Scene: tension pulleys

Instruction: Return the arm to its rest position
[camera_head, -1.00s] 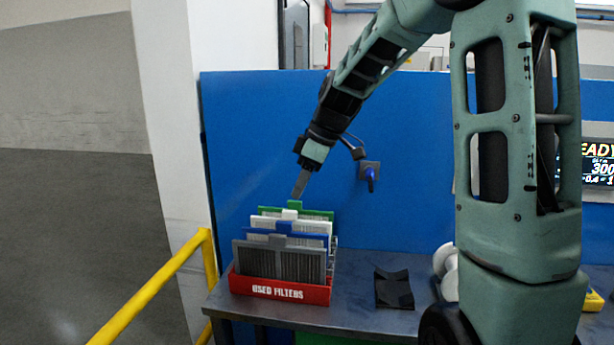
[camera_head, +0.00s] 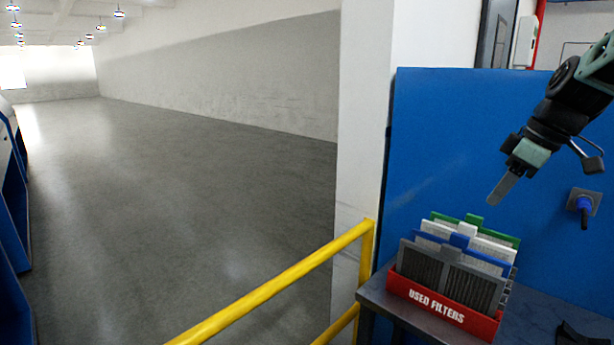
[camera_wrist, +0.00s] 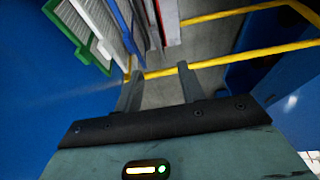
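My gripper (camera_head: 497,188) is up in front of the blue panel, just above and to the right of the green filter (camera_head: 474,219). It touches nothing that I can see. In the wrist view my gripper (camera_wrist: 158,76) shows two grey fingers apart, with nothing between them. My upper arm is cut off by the right edge of the head view.
Below stands the red used filters box (camera_head: 455,312) with several upright filters, on a dark bench (camera_head: 385,295). A yellow rail (camera_head: 280,288) runs left of the bench. The floor beyond is clear.

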